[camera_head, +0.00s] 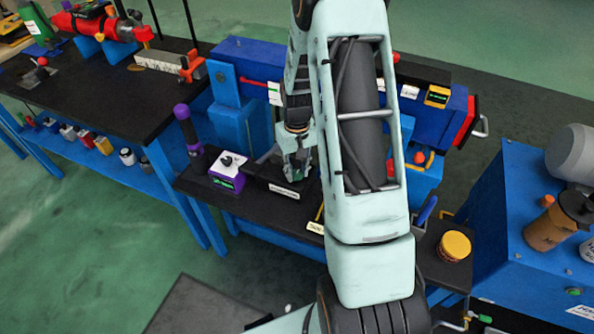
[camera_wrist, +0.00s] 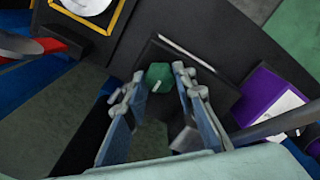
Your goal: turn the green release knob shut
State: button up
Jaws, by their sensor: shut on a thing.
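The green release knob (camera_wrist: 158,72) shows in the wrist view between my fingertips, with a small white mark on its face. It sits on a black block (camera_wrist: 205,85) on the dark bench. My gripper (camera_wrist: 160,80) is shut on the knob, one finger on each side of it. In the head view my gripper (camera_head: 298,170) points down at the black block, behind a white label (camera_head: 284,191). There the knob is mostly hidden by the fingers, and its turn angle cannot be told.
A purple box (camera_head: 227,181) with a black dial stands just left of the block, and a purple-topped post (camera_head: 187,130) is beyond it. A blue beam (camera_head: 245,62) runs behind my gripper. A yellow-lidded jar (camera_head: 455,245) stands at the right of the bench.

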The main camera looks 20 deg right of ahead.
aim_at(297, 173)
jog(key=shift+w, duration=0.1)
dwell(0.4)
jog(key=o, duration=1.2)
jog(key=shift+c, duration=0.2)
notch_tip(297, 173, up, 12)
